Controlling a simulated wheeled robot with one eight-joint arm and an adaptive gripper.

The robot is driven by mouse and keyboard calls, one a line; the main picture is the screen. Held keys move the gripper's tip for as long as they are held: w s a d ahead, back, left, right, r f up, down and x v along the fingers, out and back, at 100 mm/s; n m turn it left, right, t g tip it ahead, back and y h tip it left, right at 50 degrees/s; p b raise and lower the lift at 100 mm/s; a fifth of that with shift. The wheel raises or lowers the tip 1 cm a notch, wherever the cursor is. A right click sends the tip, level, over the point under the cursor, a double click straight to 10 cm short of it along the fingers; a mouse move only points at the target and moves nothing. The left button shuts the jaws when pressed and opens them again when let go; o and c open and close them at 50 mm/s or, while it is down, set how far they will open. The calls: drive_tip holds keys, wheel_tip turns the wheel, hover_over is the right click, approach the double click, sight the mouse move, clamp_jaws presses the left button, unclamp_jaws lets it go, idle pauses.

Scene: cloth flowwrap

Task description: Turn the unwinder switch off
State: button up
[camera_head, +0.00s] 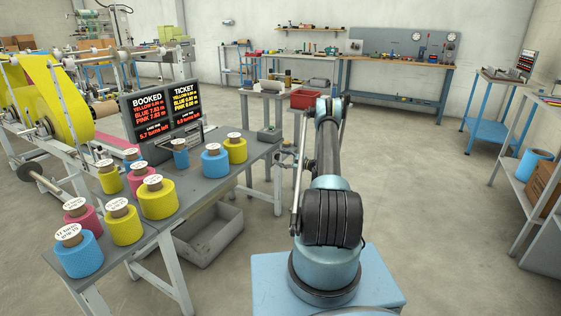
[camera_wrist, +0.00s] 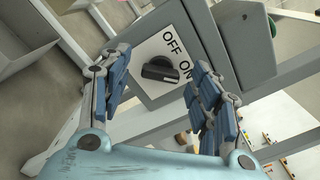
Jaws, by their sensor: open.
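The unwinder switch (camera_wrist: 160,69) is a black rotary knob on a white plate (camera_wrist: 150,50) marked OFF and ON, fixed to a grey box (camera_wrist: 206,45). In the wrist view, the right end of the knob's bar lies close to the word ON. My gripper (camera_wrist: 158,66) is open, with its blue-padded fingers on either side of the knob and a gap at each side; contact is not visible. In the head view, my gripper (camera_head: 287,160) is by the right end of the grey table, and the knob's face cannot be seen there.
A green button (camera_wrist: 272,27) sits on the box's side. The grey table (camera_head: 205,187) holds several coloured rolls and a display board (camera_head: 163,108). A grey bin (camera_head: 208,235) lies beneath it. The floor to the right is clear.

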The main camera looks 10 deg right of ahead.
drive_tip(key=shift+w+a, duration=0.35)
drive_tip(key=shift+a, duration=0.15)
drive_tip(key=c, duration=1.1)
